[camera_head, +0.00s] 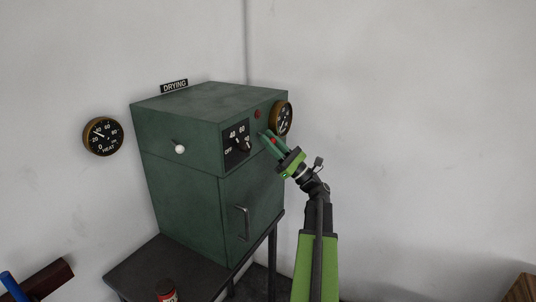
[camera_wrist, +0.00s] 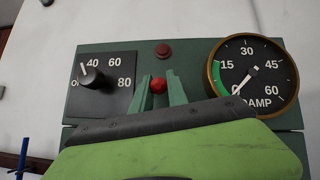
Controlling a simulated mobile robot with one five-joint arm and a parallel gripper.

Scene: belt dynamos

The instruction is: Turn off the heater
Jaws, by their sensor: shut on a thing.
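The heater is a green metal cabinet (camera_head: 180,205) marked DRYING. Its front has a black dial plate with a knob (camera_wrist: 92,76), which also shows in the head view (camera_head: 243,146). The knob's white mark points up-left, between OFF and 40. A dark red lamp (camera_wrist: 163,49) sits above, looking unlit. A brass-rimmed AMP gauge (camera_wrist: 253,100) is at right, its needle near 0. My gripper (camera_head: 269,138) is at the front panel, right of the dial. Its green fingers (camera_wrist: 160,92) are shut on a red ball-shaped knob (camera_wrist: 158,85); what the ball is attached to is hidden.
A white ball-ended lever (camera_head: 179,149) sticks out of the cabinet's left side. A HEAT gauge (camera_head: 103,136) hangs on the wall, its needle around 20 to 40. A door handle (camera_head: 243,223) is below the dial. The cabinet stands on a dark table (camera_head: 140,270) with a red can (camera_head: 166,290).

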